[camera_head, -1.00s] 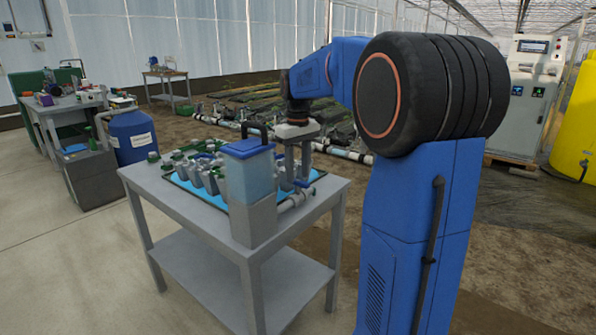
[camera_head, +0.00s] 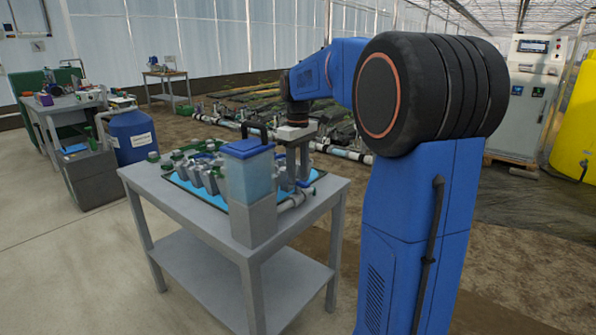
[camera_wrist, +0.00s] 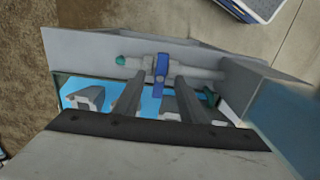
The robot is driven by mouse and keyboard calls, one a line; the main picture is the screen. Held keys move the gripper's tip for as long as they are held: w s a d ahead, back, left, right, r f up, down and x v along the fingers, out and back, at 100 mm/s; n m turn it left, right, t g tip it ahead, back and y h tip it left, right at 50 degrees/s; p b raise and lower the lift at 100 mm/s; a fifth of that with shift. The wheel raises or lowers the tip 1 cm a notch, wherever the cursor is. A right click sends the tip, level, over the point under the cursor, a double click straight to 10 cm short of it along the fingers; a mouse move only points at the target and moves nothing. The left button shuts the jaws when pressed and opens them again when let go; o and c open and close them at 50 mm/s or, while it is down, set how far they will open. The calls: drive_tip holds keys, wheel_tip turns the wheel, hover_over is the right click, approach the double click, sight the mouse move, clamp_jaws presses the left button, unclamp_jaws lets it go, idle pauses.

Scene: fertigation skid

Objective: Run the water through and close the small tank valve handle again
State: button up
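The small tank (camera_head: 249,178), clear bluish with a blue lid, stands on a grey block at the table's near side. A pipe (camera_head: 297,200) runs from it along the table's right edge. In the wrist view the valve's blue handle (camera_wrist: 160,72) lies across the light grey pipe (camera_wrist: 205,75). My gripper (camera_head: 297,184) points down over this pipe. Its two fingers also show in the wrist view (camera_wrist: 161,80), one on each side of the handle, with visible gaps. It holds nothing. Contact with the handle cannot be seen.
The grey table (camera_head: 155,196) holds a blue tray with several grey pots (camera_head: 212,178) and green-capped fittings left of the tank. A blue barrel (camera_head: 132,137) and another workbench stand at the left. A yellow tank (camera_head: 577,125) is at the far right.

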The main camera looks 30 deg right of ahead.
sight(298, 181)
drive_tip(key=shift+f, duration=2)
clamp_jaws()
drive_tip(key=n, duration=1.9)
unclamp_jaws()
